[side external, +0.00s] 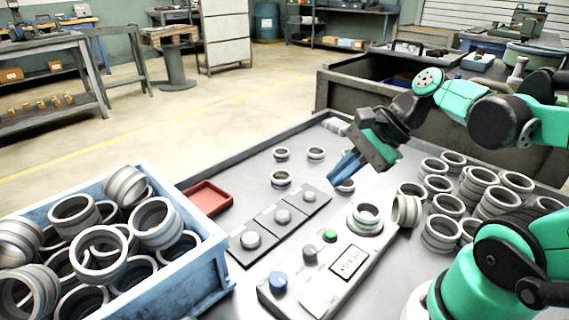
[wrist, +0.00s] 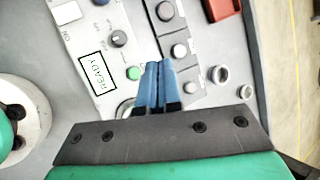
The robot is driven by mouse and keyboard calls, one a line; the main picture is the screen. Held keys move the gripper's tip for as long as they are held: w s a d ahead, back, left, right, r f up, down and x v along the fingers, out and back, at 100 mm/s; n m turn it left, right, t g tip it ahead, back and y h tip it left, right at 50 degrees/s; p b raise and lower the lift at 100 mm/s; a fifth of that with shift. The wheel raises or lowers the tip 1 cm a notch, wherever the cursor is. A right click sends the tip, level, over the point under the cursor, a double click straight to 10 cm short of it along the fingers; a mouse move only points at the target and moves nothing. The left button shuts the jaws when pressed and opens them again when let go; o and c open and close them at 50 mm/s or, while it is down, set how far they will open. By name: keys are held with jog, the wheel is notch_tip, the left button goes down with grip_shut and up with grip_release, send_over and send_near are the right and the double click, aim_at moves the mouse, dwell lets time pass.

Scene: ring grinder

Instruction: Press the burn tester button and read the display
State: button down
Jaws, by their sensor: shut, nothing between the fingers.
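The burn tester (side external: 305,293) is a light panel on the table. It carries a green button (side external: 330,236), a dark knob, a blue button (side external: 278,283) and a display (side external: 348,262). A metal ring (side external: 365,215) sits on its round seat. In the wrist view the display (wrist: 92,73) reads READY, and the green button (wrist: 133,73) shows just left of my fingertips. My gripper (side external: 337,175) is shut and empty, raised above the table behind the tester. In the wrist view its blue fingers (wrist: 158,66) partly hide the ring seat.
A dark plate with three grey discs (side external: 283,216) lies beside the tester. A red tray (side external: 207,198) and a blue crate (side external: 215,262) full of rings stand at left. Several rings (side external: 441,233) are stacked at right. A few small rings (side external: 281,179) lie behind.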

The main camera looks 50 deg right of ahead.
aim_at(333, 232)
dwell(0.3)
jog(key=shift+f, duration=4.4)
jog(key=shift+f, duration=0.15)
jog(key=shift+f, duration=0.3)
jog(key=shift+r, duration=0.15)
jog(key=shift+r, duration=0.3)
jog(key=shift+r, duration=2.5)
